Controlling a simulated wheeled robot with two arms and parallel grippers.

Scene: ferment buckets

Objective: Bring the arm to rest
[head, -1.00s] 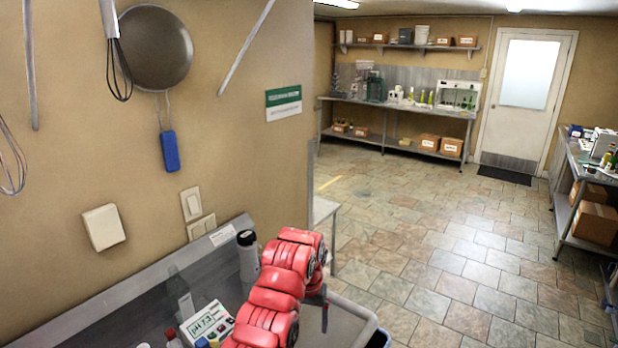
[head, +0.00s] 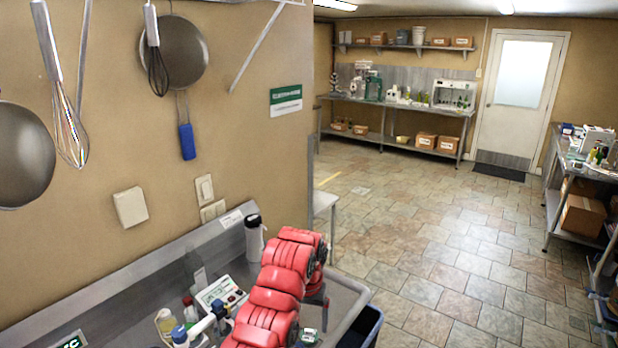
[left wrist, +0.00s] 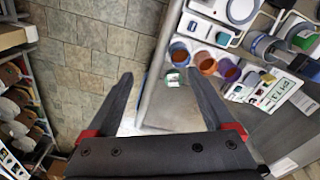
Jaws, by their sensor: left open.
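My left arm (head: 275,285), red and segmented, rises from the bottom middle of the head view over the steel bench. My right gripper is in neither view.
A dark blue bin (head: 366,328) stands at the bench end. Pans and whisks hang on the wall. The tiled floor (head: 440,250) to the right is open.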

